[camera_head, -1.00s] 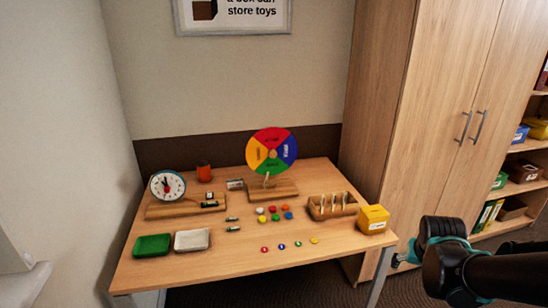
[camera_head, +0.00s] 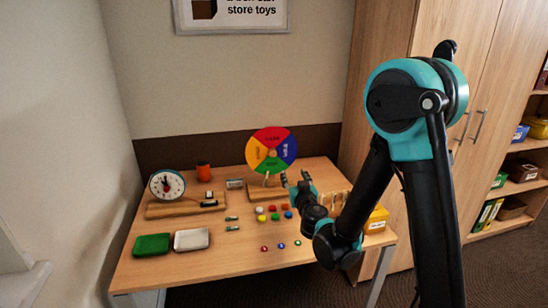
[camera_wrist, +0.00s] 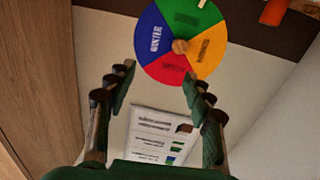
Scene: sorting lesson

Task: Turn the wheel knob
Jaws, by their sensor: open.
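The colour wheel (camera_head: 271,137) stands upright on a wooden base (camera_head: 262,193) at the back of the table, with red, blue, green and yellow sectors. Its round wooden knob (camera_wrist: 180,46) is at the wheel's centre, and it shows small in the head view (camera_head: 272,154). My gripper (camera_head: 294,177) is in front of the wheel, to the lower right of the knob. In the wrist view my gripper (camera_wrist: 159,78) has its fingers apart with nothing between them, and the wheel is upside down beyond the fingertips. The gripper is apart from the knob.
A clock (camera_head: 167,185) and an orange cup (camera_head: 204,172) stand at the left. A green tray (camera_head: 152,244) and a white tray (camera_head: 191,239) lie at the front left. Coloured pieces (camera_head: 274,209) lie mid-table. A yellow box (camera_head: 377,217) is at the right, partly behind my arm.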

